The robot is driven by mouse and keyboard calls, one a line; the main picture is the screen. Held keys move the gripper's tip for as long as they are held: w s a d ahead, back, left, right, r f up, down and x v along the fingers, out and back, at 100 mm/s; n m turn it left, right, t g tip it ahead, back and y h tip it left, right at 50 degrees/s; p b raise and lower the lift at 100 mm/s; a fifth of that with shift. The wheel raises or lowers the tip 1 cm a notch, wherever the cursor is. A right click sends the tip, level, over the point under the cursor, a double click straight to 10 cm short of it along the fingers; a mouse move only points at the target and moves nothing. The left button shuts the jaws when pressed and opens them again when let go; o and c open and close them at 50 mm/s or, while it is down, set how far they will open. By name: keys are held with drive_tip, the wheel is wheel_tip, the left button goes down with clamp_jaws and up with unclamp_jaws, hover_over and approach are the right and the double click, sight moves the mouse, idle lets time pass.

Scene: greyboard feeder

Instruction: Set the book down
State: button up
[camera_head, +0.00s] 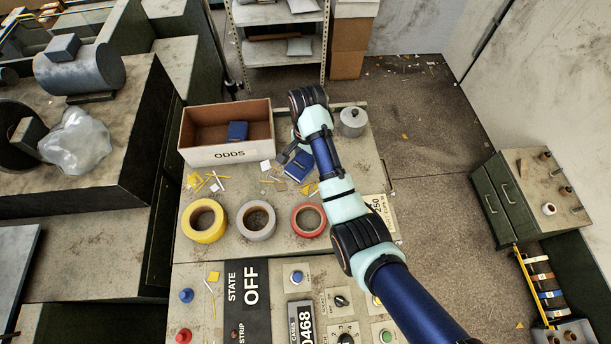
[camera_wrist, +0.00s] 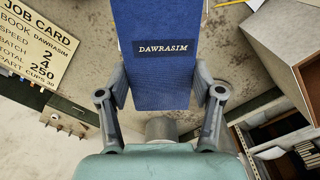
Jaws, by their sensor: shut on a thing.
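A blue book labelled DAWRASIM (camera_wrist: 163,28) fills the upper middle of the wrist view, between the two fingers of my gripper (camera_wrist: 160,80). My gripper is shut on it. In the head view my gripper (camera_head: 291,157) is over the back part of the bench, with the blue book (camera_head: 299,168) at its fingers, partly hidden by my arm. I cannot tell whether the book touches the bench top. A job card (camera_wrist: 38,42) naming book DAWRASIM is at the left of the wrist view and also lies at the bench's right edge (camera_head: 381,211).
An ODDS box (camera_head: 230,153) holding another blue item (camera_head: 237,131) stands left of my gripper. Yellow (camera_head: 187,229), grey (camera_head: 244,230) and red (camera_head: 294,229) tape rolls lie in front. A grey lidded pot (camera_head: 353,122) stands at the right. Paper scraps litter the bench.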

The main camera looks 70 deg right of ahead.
wheel_tip(320, 180, down, 8)
drive_tip(key=shift+d+r+b, duration=0.1)
drive_tip(key=shift+b, duration=0.35)
drive_tip(key=o, duration=1.2)
drive_tip(key=shift+o, duration=0.2)
wheel_tip(320, 180, up, 12)
drive_tip(key=shift+r+p, duration=0.1)
drive_tip(key=shift+p, duration=0.95)
